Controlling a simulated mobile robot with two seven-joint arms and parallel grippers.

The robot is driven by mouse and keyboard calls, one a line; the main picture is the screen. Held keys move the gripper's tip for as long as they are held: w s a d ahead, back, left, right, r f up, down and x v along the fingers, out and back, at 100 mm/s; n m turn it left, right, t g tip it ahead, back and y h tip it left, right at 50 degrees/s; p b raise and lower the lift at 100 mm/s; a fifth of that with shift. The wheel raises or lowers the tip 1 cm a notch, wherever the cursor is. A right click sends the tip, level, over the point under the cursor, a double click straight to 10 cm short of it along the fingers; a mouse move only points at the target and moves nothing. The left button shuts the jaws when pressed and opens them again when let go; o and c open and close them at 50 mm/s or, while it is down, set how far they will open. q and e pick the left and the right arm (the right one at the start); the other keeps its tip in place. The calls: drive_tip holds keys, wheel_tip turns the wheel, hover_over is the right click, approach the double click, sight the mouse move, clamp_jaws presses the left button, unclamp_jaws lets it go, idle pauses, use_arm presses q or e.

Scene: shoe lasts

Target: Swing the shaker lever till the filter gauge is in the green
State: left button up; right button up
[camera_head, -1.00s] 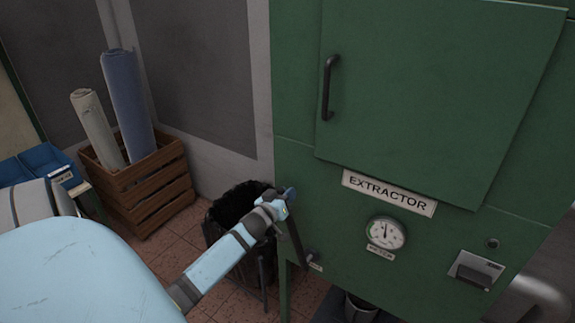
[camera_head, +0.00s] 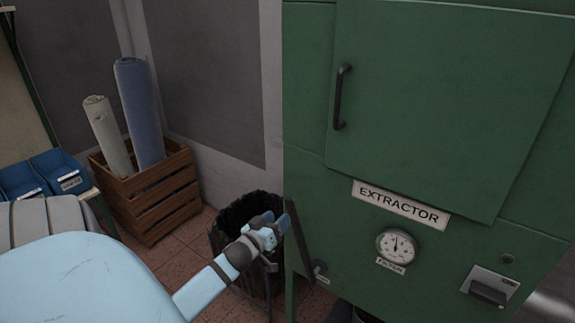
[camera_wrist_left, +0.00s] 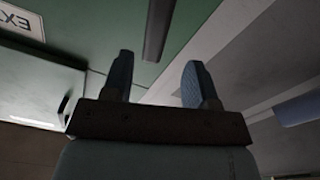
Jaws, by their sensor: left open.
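The shaker lever (camera_head: 298,238) is a dark bar on the left of the green extractor's front, tilted up and left from its pivot. The round white filter gauge (camera_head: 397,246) sits under the EXTRACTOR sign. Its needle points roughly straight up; I cannot tell which colour band it is in. My left gripper (camera_head: 273,220) is open and empty, just left of the lever's upper end. In the left wrist view its two blue fingers (camera_wrist_left: 160,84) are spread, with a dark bar (camera_wrist_left: 158,30), likely the lever, beyond them. My right gripper is not in view.
The green extractor cabinet (camera_head: 440,110) fills the right, with a door handle (camera_head: 339,97) and a small metal box (camera_head: 490,286). A black bin (camera_head: 232,212) stands behind my left gripper. A wooden crate (camera_head: 150,205) with rolls and blue trays (camera_head: 58,172) are at left.

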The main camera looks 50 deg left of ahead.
use_arm(q)
drive_tip(key=v, duration=0.5)
drive_tip(key=shift+s, duration=0.2)
idle(0.3)
drive_tip(key=s+d+f+m+g+h+p, duration=0.1)
drive_tip(key=s+d+f+m+g+h, duration=0.1)
drive_tip(key=d, duration=0.8)
drive_tip(key=s+d+f+m+g+h+p, duration=0.1)
drive_tip(key=s+d+f+m+g+h, duration=0.1)
drive_tip(key=d, duration=0.9)
drive_tip(key=s+d+f+m+g+h+p, duration=0.1)
drive_tip(key=s+d+f+m+g+h, duration=0.1)
drive_tip(key=s+d+f+m, duration=0.3)
drive_tip(key=s+d+f+h, duration=0.1)
drive_tip(key=d+f, duration=0.2)
drive_tip(key=d, duration=0.2)
drive_tip(key=shift+s+d+f+m+h, duration=0.25)
drive_tip(key=shift+s+d+m+h, duration=0.05)
drive_tip(key=shift+s+d, duration=0.1)
